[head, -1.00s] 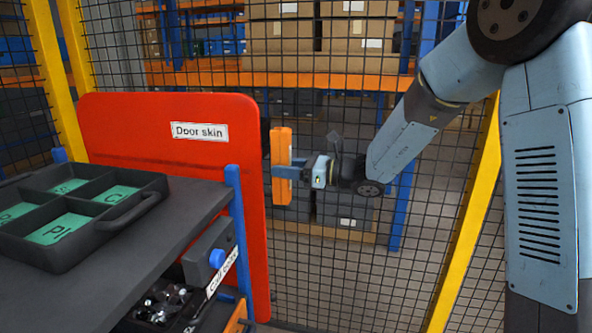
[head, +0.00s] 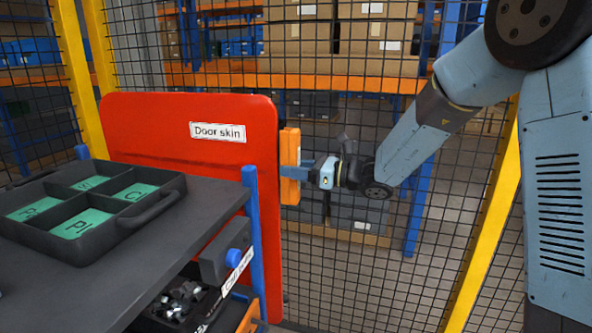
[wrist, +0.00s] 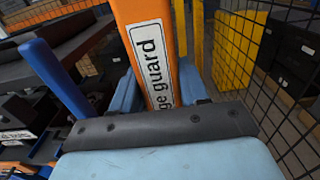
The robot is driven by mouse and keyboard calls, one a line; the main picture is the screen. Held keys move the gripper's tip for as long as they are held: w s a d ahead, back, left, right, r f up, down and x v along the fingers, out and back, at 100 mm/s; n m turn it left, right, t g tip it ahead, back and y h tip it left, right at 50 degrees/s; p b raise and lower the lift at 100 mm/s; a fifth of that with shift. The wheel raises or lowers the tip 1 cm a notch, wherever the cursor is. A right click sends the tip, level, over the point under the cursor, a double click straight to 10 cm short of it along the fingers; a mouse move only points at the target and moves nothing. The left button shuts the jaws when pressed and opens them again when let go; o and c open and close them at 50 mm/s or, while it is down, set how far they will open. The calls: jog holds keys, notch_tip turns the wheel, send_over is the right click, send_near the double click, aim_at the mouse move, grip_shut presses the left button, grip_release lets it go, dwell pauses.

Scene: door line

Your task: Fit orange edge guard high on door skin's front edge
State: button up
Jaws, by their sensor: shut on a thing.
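The red door skin (head: 190,150), with a white "Door skin" label, stands upright in the head view. The orange edge guard (head: 290,150) is upright at the upper part of the door's right-hand edge. It looks right against that edge; whether it is seated over it cannot be told. My gripper (head: 297,173) comes from the right and is shut on the guard. In the wrist view the guard (wrist: 140,15) stands between my two blue fingers, with "ge guard" readable on its label. The door skin's edge is hidden there.
A dark cart (head: 100,265) with a blue post (head: 255,230) stands in front of the door. A black tray (head: 60,235) with green compartment floors sits on it. Black mesh fencing with yellow posts (head: 490,220) stands behind. The floor right of the door looks clear.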

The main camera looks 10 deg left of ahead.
jog(key=shift+w+a, duration=0.1)
jog(key=shift+a, duration=1.55)
dwell(2.5)
jog(key=o, duration=1.2)
jog(key=shift+o, duration=0.2)
jog(key=s+d, duration=0.1)
jog(key=d, duration=1.2)
jog(key=shift+d, duration=0.4)
